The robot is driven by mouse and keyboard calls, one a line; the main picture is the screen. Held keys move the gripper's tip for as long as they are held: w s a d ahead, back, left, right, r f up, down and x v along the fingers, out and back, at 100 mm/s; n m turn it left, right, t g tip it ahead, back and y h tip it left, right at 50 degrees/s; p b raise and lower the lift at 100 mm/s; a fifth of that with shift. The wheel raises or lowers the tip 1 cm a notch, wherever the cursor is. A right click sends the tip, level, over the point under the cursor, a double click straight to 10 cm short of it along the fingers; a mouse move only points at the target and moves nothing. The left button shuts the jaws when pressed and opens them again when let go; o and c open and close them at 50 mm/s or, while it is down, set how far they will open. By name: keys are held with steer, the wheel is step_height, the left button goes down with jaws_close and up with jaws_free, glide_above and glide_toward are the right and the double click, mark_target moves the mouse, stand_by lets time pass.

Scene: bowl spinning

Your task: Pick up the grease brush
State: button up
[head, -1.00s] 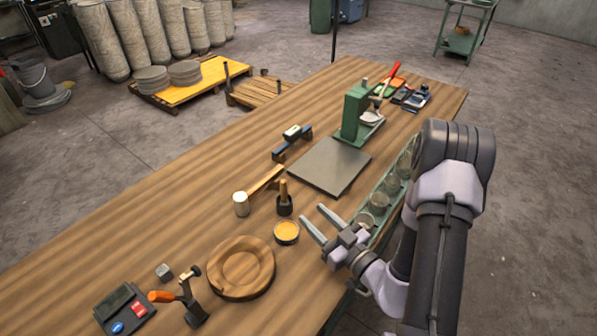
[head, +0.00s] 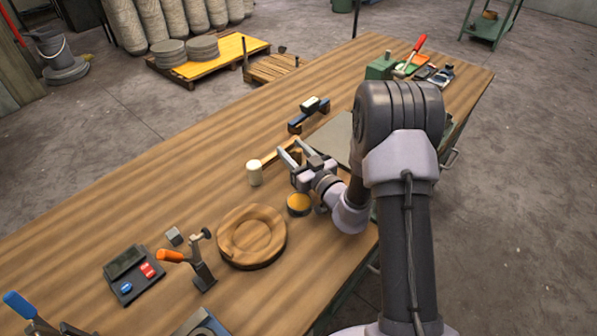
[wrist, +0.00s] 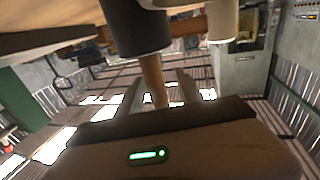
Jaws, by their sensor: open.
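The grease brush shows in the wrist view, which looks upside down, as a wooden handle (wrist: 152,75) with a dark cylindrical base (wrist: 137,28). In the head view the brush is mostly hidden by my gripper (head: 290,150). My gripper is open, and in the wrist view its fingers (wrist: 160,92) stand on either side of the handle. I see a gap beside the handle and cannot tell whether either finger touches it.
A white-headed mallet (head: 254,172) lies just left of my gripper. A tin of orange grease (head: 299,204) and a round wooden ring (head: 251,237) are nearer. A toggle clamp (head: 190,264) and a scale (head: 133,274) stand at the lower left. The left tabletop (head: 150,200) is clear.

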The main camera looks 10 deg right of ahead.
steer(key=shift+w, duration=0.1)
jaws_close()
steer(key=shift+r, duration=0.1)
